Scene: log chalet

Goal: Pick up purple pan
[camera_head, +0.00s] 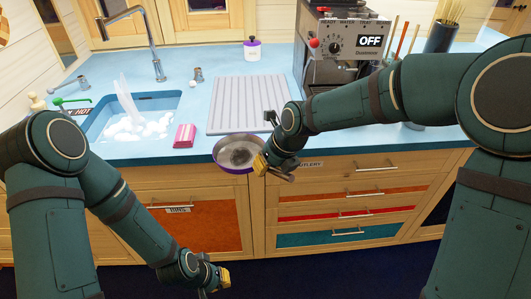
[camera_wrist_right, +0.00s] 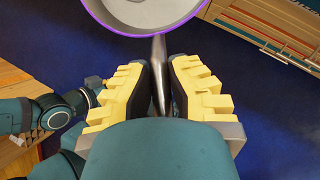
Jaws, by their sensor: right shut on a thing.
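The purple pan (camera_head: 236,153) has a grey inside and a purple rim. In the head view it appears at the counter's front edge, above the cabinet fronts. My right gripper (camera_head: 262,164) is beside it on the right. In the right wrist view, the pan (camera_wrist_right: 145,14) is at the top, and my right gripper's yellow fingers (camera_wrist_right: 160,80) are shut on its grey handle. Dark blue floor shows beneath the pan there. My left gripper (camera_head: 221,279) hangs low in front of the cabinets, away from the pan; its finger opening is unclear.
The blue counter (camera_head: 225,68) holds a ribbed drainboard (camera_head: 245,103), a foamy sink (camera_head: 130,122), a pink sponge (camera_head: 184,136) and a purple-lidded jar (camera_head: 252,49). An appliance marked OFF (camera_head: 345,40) stands at the back right. Drawers with handles (camera_head: 345,213) line the front.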

